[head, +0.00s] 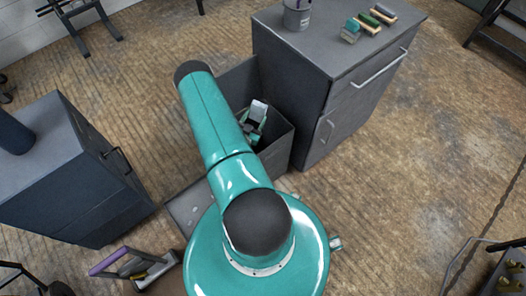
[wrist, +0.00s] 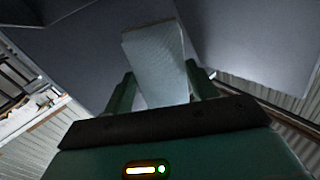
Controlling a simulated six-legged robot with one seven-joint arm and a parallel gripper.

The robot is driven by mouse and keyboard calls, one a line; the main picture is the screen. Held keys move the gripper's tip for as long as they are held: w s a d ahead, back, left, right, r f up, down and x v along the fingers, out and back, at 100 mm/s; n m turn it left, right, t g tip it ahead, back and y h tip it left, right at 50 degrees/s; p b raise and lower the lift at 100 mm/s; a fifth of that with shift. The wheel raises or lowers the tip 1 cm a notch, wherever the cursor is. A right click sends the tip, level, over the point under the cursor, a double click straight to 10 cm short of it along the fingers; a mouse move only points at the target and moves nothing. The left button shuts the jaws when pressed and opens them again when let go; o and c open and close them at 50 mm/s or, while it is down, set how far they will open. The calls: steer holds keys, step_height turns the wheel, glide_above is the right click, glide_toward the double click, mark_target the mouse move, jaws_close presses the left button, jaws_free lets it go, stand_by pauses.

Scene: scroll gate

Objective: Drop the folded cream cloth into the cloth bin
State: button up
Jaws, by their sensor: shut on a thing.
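The folded cloth (head: 259,109) looks pale, nearly white, and shows as a small slab beside my arm in the head view. In the wrist view the cloth (wrist: 155,55) stands out between the two green fingers of my gripper (wrist: 160,88), which is shut on it. The dark grey open-topped bin (head: 277,153) stands against the grey cabinet. My gripper (head: 256,118) and the cloth appear over or within its opening; the exact height is unclear. My arm hides part of the bin and its inside.
The grey cabinet (head: 340,100) carries a grey pot (head: 297,15) and several coloured blocks or brushes (head: 368,24). A dark blue-grey cabinet (head: 70,175) stands at left. A purple-handled carrier (head: 130,265) is at lower left. The floor at right is largely clear.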

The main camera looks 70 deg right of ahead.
steer(key=shift+f, duration=2.85)
steer(key=o, duration=1)
steer(key=shift+c, duration=0.2)
steer(key=shift+a, duration=0.1)
steer(key=a, duration=1.3)
steer(key=shift+s+a, duration=0.15)
steer(key=shift+a, duration=0.15)
